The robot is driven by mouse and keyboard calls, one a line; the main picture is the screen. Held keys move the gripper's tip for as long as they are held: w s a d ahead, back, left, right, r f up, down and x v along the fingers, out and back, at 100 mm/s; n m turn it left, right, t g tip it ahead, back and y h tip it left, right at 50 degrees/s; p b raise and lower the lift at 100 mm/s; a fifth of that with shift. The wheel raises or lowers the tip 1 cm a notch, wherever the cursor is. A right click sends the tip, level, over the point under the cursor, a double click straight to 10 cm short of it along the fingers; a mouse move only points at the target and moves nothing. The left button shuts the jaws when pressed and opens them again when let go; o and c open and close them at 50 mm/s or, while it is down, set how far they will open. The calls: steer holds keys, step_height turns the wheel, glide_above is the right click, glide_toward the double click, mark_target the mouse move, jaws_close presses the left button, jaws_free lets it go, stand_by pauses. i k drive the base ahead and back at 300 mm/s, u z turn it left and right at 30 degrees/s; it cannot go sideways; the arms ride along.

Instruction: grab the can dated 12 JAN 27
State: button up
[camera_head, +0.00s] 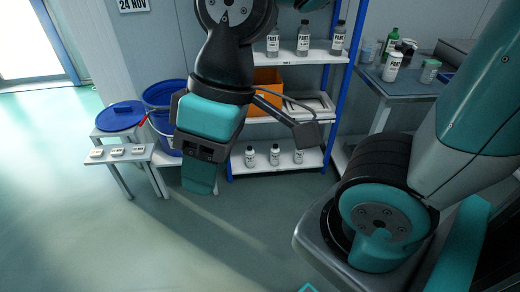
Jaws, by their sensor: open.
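No can with a readable 12 JAN 27 date shows; most labels are too small to read. A white labelled container (392,67), a lidded jar (429,72) and a green bottle (390,42) stand on the table at the right. Several bottles marked PART (303,38) stand on the upper shelf, and smaller labelled bottles (275,155) stand on the bottom shelf. My gripper (200,178) hangs in front of the rack's left side, pointing down, apart from these containers. It is open, with no object visible in it; its fingertips are only partly distinguishable.
A low bench (125,157) at the left bears small white labelled pieces (117,151). Blue tubs (160,95) and a blue lid (119,116) are behind it. An orange bin (266,78) sits on the rack. A wall sign (132,5) reads 24 NOV. The front floor is clear.

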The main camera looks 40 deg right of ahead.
mark_target(275, 151)
steer(key=i, duration=1.6)
steer(key=z, duration=1.3)
